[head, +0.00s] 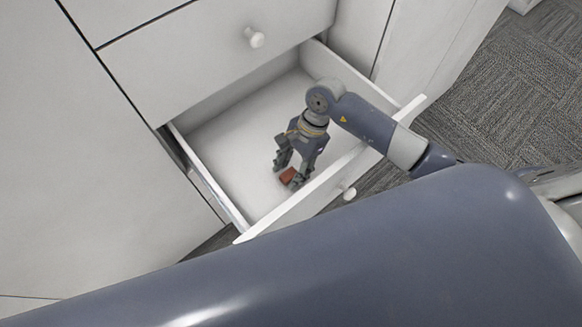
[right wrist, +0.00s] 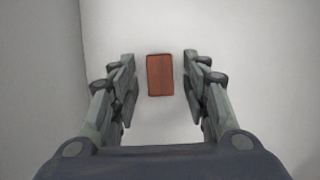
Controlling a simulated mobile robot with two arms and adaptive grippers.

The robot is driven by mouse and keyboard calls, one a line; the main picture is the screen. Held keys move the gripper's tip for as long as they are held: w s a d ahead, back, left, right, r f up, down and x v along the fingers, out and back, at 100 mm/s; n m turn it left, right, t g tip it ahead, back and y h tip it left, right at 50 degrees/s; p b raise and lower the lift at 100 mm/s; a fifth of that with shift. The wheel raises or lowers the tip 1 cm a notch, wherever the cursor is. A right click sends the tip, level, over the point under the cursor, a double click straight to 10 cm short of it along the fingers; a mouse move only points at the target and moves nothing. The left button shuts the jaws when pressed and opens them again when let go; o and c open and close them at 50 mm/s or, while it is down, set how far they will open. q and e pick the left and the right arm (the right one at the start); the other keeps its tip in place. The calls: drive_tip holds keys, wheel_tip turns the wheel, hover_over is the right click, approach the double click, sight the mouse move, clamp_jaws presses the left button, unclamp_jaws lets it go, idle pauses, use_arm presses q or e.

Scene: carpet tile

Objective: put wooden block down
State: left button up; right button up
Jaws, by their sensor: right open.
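The wooden block (head: 288,176) is small and reddish-brown. It lies on the floor of the open white drawer (head: 215,140), near the drawer's front panel. My right gripper (head: 290,177) reaches down into the drawer, with its fingers around the block. In the right wrist view the block (right wrist: 160,75) sits between the two spread fingertips of the gripper (right wrist: 160,85), with a gap on each side. The right gripper is open and not touching the block. My left gripper is not in view.
The drawer's front panel (head: 335,185) has a round white knob (head: 349,194) and stands close beside my right gripper. A shut drawer with a knob (head: 256,39) is above. The drawer floor towards the back is bare. Grey carpet (head: 515,90) lies at the right.

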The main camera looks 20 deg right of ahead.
drive_tip(key=shift+r, duration=0.15)
drive_tip(key=shift+w+d+r, duration=0.1)
drive_tip(key=shift+d+r, duration=0.1)
drive_tip(key=shift+r, duration=0.1)
drive_tip(key=v, duration=1.1)
drive_tip(key=shift+b, duration=0.3)
drive_tip(key=shift+r, duration=0.1)
